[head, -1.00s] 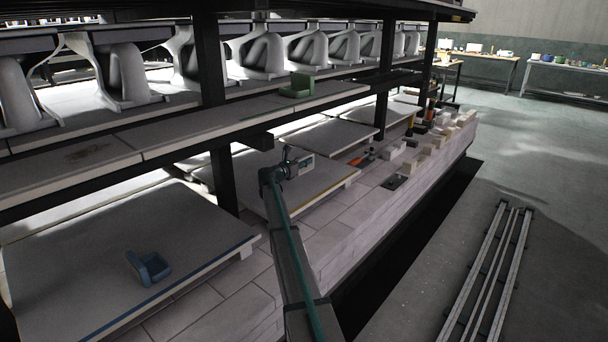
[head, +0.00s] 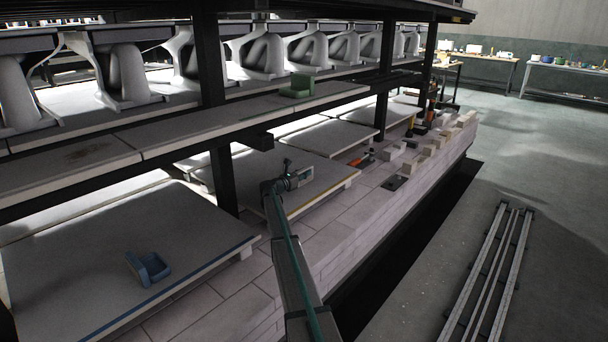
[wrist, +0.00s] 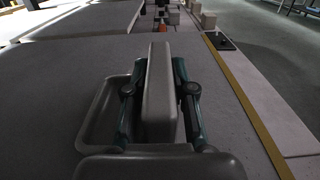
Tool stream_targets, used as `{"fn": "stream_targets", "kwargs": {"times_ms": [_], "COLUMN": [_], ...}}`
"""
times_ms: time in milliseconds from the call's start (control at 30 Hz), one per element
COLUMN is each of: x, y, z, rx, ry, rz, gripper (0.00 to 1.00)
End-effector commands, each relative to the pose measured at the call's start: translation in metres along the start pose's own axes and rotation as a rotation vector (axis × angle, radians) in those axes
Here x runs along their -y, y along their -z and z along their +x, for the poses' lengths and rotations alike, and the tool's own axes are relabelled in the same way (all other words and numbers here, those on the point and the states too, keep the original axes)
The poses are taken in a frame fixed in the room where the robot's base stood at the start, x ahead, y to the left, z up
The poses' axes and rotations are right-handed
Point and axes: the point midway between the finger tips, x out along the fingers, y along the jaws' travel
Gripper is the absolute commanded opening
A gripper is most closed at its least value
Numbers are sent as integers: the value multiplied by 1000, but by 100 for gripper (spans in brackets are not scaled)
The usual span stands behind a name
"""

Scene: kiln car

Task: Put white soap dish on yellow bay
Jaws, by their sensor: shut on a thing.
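The white soap dish (wrist: 160,92) looks grey in the shade. It has a tall upright slab and a shallow tray (wrist: 92,118) to its left in the wrist view. My gripper (wrist: 158,98) is shut on the slab, one teal finger on each side. In the head view my gripper (head: 286,180) and the dish (head: 305,177) are over the yellow bay, a grey slab with a yellow front strip (head: 318,198). The strip also shows at right in the wrist view (wrist: 250,105). Whether the dish's underside touches the slab is hidden.
A blue soap dish (head: 150,268) sits on the blue-edged slab (head: 80,240) at left. A green dish (head: 298,86) sits on the shelf above. Black posts (head: 222,175) stand beside the bay. An orange-handled tool (head: 362,160) and a dark plate (head: 394,183) lie to the right.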

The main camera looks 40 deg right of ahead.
Motion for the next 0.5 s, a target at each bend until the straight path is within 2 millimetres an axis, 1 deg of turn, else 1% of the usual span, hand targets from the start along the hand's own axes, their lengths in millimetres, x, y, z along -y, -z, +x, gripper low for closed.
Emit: {"fn": "stream_targets", "kwargs": {"times_ms": [100, 133, 267, 300, 500], "x": [0, 0, 0, 0, 0], "y": [3, 4, 3, 3, 3], "z": [0, 0, 0, 0, 0], "rx": [1, 0, 0, 0, 0], "ry": [0, 0, 0, 0, 0], "rz": [0, 0, 0, 0, 0], "gripper": [0, 26, 48, 50, 50]}}
